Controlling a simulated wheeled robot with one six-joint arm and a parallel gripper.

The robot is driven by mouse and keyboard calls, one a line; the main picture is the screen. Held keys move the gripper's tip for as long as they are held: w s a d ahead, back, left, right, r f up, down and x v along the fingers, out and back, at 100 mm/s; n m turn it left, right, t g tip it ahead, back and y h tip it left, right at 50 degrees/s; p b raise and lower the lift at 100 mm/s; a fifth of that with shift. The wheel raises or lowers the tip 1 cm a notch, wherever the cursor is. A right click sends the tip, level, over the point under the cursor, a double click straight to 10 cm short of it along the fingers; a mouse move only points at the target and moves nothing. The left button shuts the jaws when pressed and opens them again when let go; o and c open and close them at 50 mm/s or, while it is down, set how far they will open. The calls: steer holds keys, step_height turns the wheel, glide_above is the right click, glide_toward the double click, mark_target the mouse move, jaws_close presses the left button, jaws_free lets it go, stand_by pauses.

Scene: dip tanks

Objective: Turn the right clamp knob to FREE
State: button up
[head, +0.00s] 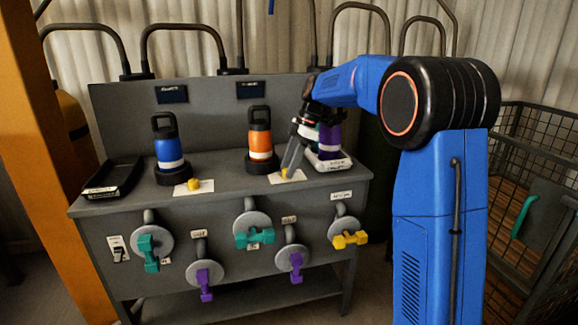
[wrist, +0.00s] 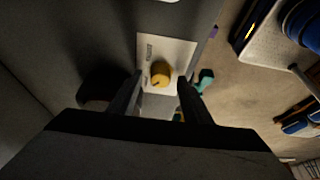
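The right clamp knob (wrist: 160,72) is a small round yellow knob on a white label plate (wrist: 181,52) in the wrist view. A dark mark shows on its lower-left side; the plate's print is too small to read. In the head view the right knob (head: 285,173) is partly hidden by my gripper (head: 289,171), which points down at it from above. My gripper (wrist: 160,78) is open, with one finger on each side of the knob and a gap on both sides. The left yellow knob (head: 193,185) sits on its own white plate.
A blue canister (head: 168,149) and an orange canister (head: 260,140) stand in black holders on the bench. A purple canister (head: 330,141) stands close behind my gripper. A black tray (head: 113,178) lies at the left. Several coloured valve handles line the front panel. A wire cage (head: 530,130) stands right.

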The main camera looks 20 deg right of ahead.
steer(key=shift+r, duration=0.15)
steer(key=v, duration=1.7)
steer(key=shift+d, duration=0.15)
